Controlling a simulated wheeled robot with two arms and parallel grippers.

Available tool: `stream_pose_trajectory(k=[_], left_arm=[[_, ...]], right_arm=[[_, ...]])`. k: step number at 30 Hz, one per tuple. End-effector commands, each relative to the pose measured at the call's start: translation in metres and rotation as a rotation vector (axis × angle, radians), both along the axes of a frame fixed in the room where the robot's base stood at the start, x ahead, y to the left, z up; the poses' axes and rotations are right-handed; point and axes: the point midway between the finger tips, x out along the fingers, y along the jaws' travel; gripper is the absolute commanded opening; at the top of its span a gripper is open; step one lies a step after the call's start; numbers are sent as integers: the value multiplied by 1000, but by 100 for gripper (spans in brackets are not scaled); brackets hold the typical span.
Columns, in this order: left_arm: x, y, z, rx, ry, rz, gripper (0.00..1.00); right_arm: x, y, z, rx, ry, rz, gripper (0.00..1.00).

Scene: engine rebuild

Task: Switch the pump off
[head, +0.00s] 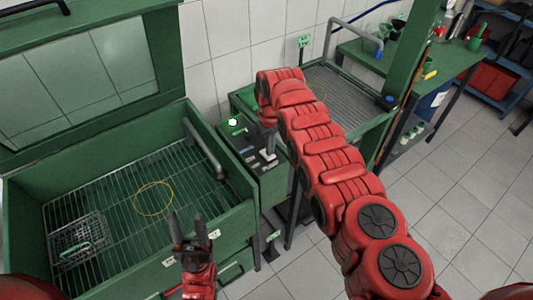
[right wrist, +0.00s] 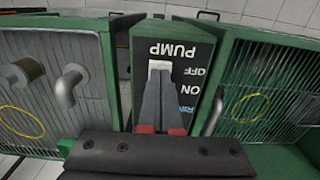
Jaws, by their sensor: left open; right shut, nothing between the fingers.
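The pump panel (right wrist: 192,55) is black, with upside-down PUMP, ON and OFF labels in the right wrist view. A pale switch (right wrist: 160,65) sits below the word PUMP, at the fingertips; its position is partly hidden. My right gripper (right wrist: 160,76) is shut and empty, its tips at the switch; I cannot tell whether they touch it. In the head view the panel (head: 262,163) is on a green box between two bays, with my right arm reaching over it. My left gripper (head: 187,217) is open and empty in front of the left washing bay.
The left bay (head: 230,222) is a green tank with its lid up, a wire rack, a yellow ring (head: 153,198) and a small basket (head: 78,242). A second bay (head: 350,92) stands behind my right arm. Tiled floor is clear at the right.

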Motion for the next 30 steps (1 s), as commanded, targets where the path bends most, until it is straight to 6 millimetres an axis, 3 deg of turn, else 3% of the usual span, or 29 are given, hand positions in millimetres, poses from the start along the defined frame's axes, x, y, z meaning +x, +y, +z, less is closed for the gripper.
stream_pose_trajectory(k=[30], left_arm=[[0, 0, -11, 0, 0, 0, 50]], right_arm=[[0, 0, -12, 0, 0, 0, 0]])
